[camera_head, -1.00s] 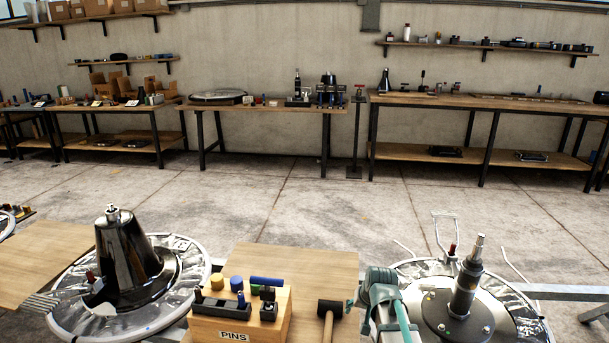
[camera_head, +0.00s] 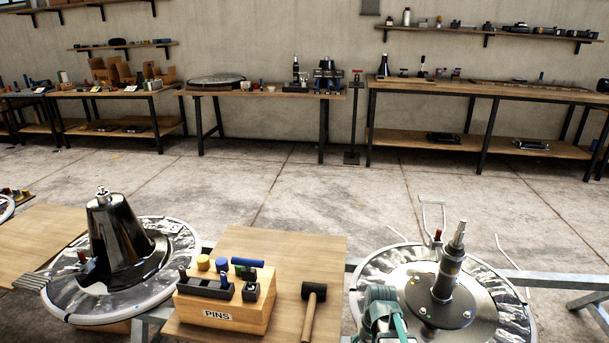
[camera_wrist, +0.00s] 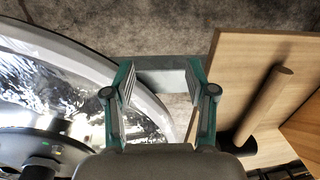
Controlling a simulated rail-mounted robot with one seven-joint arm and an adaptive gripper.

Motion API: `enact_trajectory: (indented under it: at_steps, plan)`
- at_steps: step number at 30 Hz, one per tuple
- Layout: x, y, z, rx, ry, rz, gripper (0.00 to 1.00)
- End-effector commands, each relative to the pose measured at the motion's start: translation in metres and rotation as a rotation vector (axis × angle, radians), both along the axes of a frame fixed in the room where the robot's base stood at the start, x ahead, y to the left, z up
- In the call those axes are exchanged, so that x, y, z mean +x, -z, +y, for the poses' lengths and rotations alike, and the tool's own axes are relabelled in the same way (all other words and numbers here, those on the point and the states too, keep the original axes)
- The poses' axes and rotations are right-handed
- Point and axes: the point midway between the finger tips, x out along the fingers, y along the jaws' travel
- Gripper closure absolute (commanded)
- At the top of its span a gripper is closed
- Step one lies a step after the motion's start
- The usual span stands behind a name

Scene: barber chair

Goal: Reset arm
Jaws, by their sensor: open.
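My gripper (camera_wrist: 160,84) is open and empty in the wrist view, its two green-and-grey fingers spread apart over a pale metal bar and floor. A round base with a white rim (camera_wrist: 75,55) lies to its left, and a wooden board (camera_wrist: 232,70) lies to its right. In the head view, part of my green-and-grey arm end (camera_head: 384,312) shows at the bottom, in front of the round base (camera_head: 365,275) that carries a black post (camera_head: 448,275). The fingers cannot be made out clearly there.
A black-headed mallet (camera_head: 309,315) and a wooden PINS block (camera_head: 225,312) rest on the board (camera_head: 285,240). It also shows in the wrist view that the mallet (camera_wrist: 268,102) is close right of my gripper. A dark cone (camera_head: 118,240) stands at left. Workbenches line the back wall.

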Motion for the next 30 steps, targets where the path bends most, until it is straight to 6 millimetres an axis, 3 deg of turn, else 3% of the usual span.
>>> enact_trajectory:
  at_steps: [6,12,24,30]
  plan:
    - [-0.088,0.066,0.003,-0.010,-0.038,0.234,0.44]
    - [-0.171,0.112,0.005,-0.016,-0.069,0.444,0.44]
    - [-0.333,0.164,0.007,-0.022,-0.118,0.812,0.44]
    - [-0.391,0.176,0.007,-0.024,-0.131,0.929,0.44]
